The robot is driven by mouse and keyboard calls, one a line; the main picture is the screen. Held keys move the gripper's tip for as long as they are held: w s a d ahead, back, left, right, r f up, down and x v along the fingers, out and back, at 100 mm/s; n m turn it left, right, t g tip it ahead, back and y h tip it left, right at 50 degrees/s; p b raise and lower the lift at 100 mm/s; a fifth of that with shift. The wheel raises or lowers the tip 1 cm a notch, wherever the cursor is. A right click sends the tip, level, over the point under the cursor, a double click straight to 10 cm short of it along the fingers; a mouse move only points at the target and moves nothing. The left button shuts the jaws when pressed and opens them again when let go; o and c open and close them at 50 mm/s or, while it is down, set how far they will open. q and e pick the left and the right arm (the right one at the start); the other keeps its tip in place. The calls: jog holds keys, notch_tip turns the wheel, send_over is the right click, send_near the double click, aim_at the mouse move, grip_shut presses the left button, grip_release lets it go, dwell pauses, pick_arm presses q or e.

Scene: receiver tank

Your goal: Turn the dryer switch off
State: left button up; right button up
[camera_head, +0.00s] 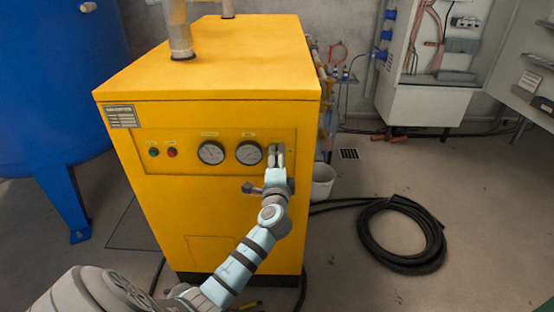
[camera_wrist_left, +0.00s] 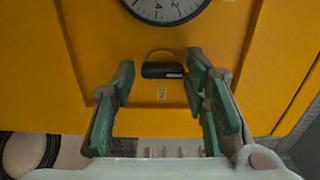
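The yellow dryer cabinet (camera_head: 215,225) stands in front of me, its front panel carrying gauges and lamps. My left gripper (camera_head: 276,152) is at the panel, right of the gauges, and hides the switch in the head view. In the wrist view its green-padded fingers (camera_wrist_left: 162,100) are apart, on either side of the switch; I see no contact. My right gripper is out of view.
Two gauges (camera_head: 211,152) and green and red lamps (camera_head: 154,152) are left of the gripper. A blue tank (camera_head: 50,90) stands at left. A coiled black hose (camera_head: 400,235) lies on the floor at right, and a white bucket (camera_head: 322,180) is beside the cabinet.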

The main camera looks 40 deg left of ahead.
pick_arm(q)
jog(key=v, duration=1.2)
